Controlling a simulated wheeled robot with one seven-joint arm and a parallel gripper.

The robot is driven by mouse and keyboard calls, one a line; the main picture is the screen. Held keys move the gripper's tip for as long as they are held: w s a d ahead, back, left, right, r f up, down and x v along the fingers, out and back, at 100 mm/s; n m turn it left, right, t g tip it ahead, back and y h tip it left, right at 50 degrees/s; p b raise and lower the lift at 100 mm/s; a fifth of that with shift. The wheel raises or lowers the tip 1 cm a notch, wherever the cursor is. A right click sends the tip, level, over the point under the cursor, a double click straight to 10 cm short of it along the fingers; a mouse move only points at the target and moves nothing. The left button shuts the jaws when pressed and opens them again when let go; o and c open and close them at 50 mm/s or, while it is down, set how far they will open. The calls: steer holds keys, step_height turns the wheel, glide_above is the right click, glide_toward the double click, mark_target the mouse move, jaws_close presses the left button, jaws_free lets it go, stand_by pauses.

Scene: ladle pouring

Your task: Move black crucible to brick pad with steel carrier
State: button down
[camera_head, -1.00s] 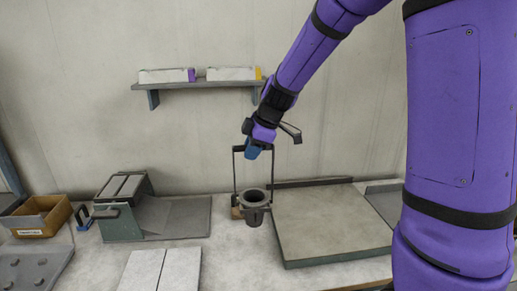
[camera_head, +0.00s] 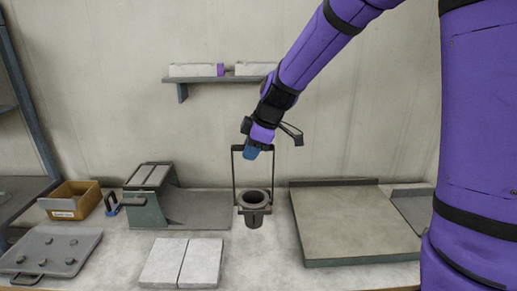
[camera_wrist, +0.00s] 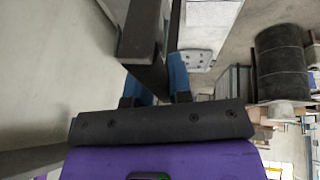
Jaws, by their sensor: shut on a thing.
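The black crucible (camera_head: 254,218) is a dark, upright cup with a thick rim. It sits within the lower part of the steel carrier (camera_head: 235,178), a dark rectangular frame with upright side bars. My gripper (camera_head: 252,152) is shut on the carrier's top bar, and the crucible hangs below it. In the wrist view my gripper's blue fingers (camera_wrist: 155,80) close around the dark bar; the crucible is not clearly visible there. The brick pad (camera_head: 182,263), pale bricks side by side, lies at the bench front, left of and nearer than the crucible.
A large grey slab (camera_head: 355,225) with a raised back edge lies to the right. A grey-green stand (camera_head: 150,197) and a cardboard box (camera_head: 70,200) are at the left. A studded dark plate (camera_head: 48,250) lies front left. A wall shelf (camera_head: 215,79) is behind.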

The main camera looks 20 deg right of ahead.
steer(key=shift+a, duration=12.95)
steer(key=shift+f, duration=6.4)
steer(key=s+a+r, duration=0.2)
steer(key=s, duration=0.3)
steer(key=s+a+r, duration=0.2)
steer(key=s, duration=0.4)
steer(key=shift+s+r, duration=0.2)
steer(key=shift+r, duration=0.1)
